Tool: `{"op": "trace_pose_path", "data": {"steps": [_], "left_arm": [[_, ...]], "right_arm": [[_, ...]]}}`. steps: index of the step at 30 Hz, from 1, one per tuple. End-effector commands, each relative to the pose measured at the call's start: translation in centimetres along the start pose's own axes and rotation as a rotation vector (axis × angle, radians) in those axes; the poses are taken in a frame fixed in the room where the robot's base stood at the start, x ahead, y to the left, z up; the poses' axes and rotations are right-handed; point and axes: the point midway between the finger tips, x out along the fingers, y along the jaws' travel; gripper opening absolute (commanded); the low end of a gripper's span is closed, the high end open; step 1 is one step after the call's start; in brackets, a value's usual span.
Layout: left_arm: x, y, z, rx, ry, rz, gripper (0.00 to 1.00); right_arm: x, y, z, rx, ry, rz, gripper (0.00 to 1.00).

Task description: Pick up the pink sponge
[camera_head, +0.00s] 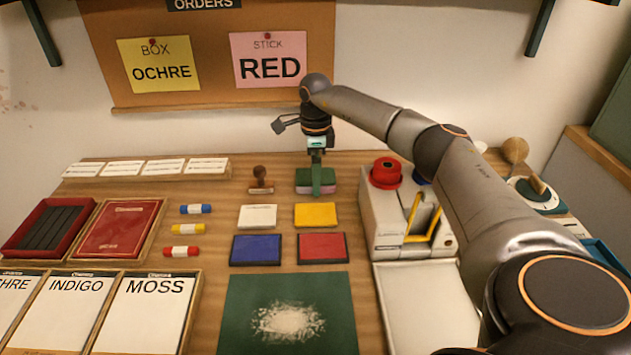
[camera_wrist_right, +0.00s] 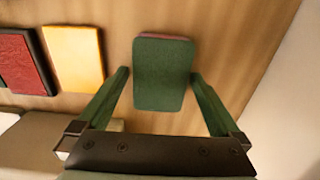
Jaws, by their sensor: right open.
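The pink sponge (camera_head: 301,187) lies on the table behind the yellow pad, with a green top layer and pink showing along its lower edge. In the right wrist view the green top of the sponge (camera_wrist_right: 163,90) fills the middle, with a thin pink strip at its far edge. My right gripper (camera_head: 316,190) points down at the sponge; its fingers partly hide it. In the wrist view the right gripper (camera_wrist_right: 160,75) is open, one green finger on each side of the sponge, with narrow gaps visible. My left gripper is not in view.
A wooden stamp (camera_head: 261,181) stands just left of the sponge. The yellow pad (camera_head: 316,214) and white pad (camera_head: 258,216) lie in front. A pale machine with a red knob (camera_head: 386,172) stands close on the right. A green mat (camera_head: 245,325) with pale powder lies at the front.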

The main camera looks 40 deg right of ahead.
Motion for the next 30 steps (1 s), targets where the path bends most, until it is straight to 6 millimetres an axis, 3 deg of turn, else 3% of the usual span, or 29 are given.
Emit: {"op": "trace_pose_path", "data": {"steps": [3, 22, 30], "left_arm": [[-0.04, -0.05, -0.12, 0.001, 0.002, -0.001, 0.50], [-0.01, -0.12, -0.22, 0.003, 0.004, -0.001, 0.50], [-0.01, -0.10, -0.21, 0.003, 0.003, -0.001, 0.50]], "right_arm": [[-0.07, -0.01, 0.02, 0.000, 0.000, 0.000, 1.00], [-0.11, -0.01, 0.02, 0.000, 0.000, 0.000, 0.29], [-0.23, -0.02, 0.02, 0.000, -0.001, -0.001, 0.28]]}}
